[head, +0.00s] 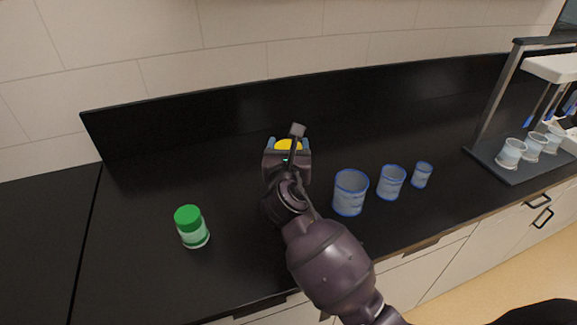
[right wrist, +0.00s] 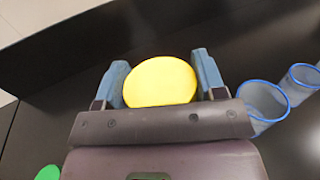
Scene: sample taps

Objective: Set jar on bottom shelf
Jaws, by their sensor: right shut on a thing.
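A jar with a yellow lid (head: 287,145) is at my right gripper (head: 287,143) over the black counter. In the right wrist view the yellow lid (right wrist: 160,81) sits between the two blue fingers of the right gripper (right wrist: 160,80), which is shut on it. The jar's body is hidden behind the gripper. I cannot tell whether the jar touches the counter. A second jar with a green lid (head: 192,227) stands upright on the counter to the left of my right arm. No bottom shelf can be made out. My left gripper is not in view.
Several blue-rimmed cups, the largest (head: 350,192) nearest my right arm, stand in a row to its right. A dark rack (head: 508,165) with cups on its base stands at the far right. The black counter (head: 130,265) is clear around the green-lidded jar.

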